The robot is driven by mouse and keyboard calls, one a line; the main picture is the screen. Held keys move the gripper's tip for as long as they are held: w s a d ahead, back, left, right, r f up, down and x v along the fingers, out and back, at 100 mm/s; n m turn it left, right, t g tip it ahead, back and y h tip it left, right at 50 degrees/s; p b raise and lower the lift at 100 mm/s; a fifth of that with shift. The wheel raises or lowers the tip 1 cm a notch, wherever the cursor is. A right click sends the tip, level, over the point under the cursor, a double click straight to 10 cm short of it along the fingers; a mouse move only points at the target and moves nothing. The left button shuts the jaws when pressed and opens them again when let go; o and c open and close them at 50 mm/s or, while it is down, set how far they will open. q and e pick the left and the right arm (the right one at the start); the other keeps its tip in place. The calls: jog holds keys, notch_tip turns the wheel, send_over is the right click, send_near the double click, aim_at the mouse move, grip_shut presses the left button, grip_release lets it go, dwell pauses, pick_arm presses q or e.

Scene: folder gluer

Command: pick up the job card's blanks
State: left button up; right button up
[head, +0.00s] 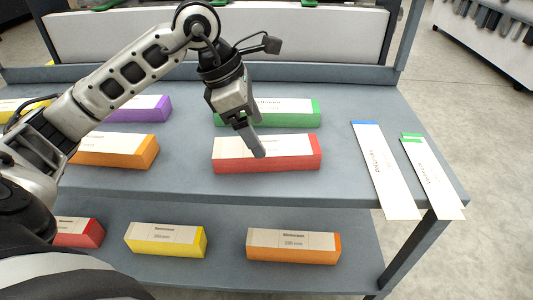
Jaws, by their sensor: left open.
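Bundles of blanks with white labelled tops and coloured sides lie on a grey two-level rack. On the upper shelf a red bundle (290,163) lies under my left gripper (257,150), with a green bundle (295,119) behind it. The gripper is open and points down at the red bundle's top; I cannot tell whether it touches. Purple (153,109) and orange (141,155) bundles lie to the left, partly behind my arm. Two long white cards lie at the right, one blue-ended (382,170), one green-ended (432,178); their print is too small to read. My right gripper is out of view.
The lower shelf (225,275) carries red (92,236), yellow (165,247) and orange (293,254) bundles. A yellow bundle (20,105) shows at the far left. A pale panel (320,40) stands behind the upper shelf (340,100). Floor is clear at the right.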

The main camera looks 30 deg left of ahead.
aim_at(266, 145)
pick_arm(q)
jog(key=x, duration=0.5)
jog(key=shift+w+d+f, duration=0.1)
jog(key=shift+d, duration=0.05)
jog(key=c, duration=1.4)
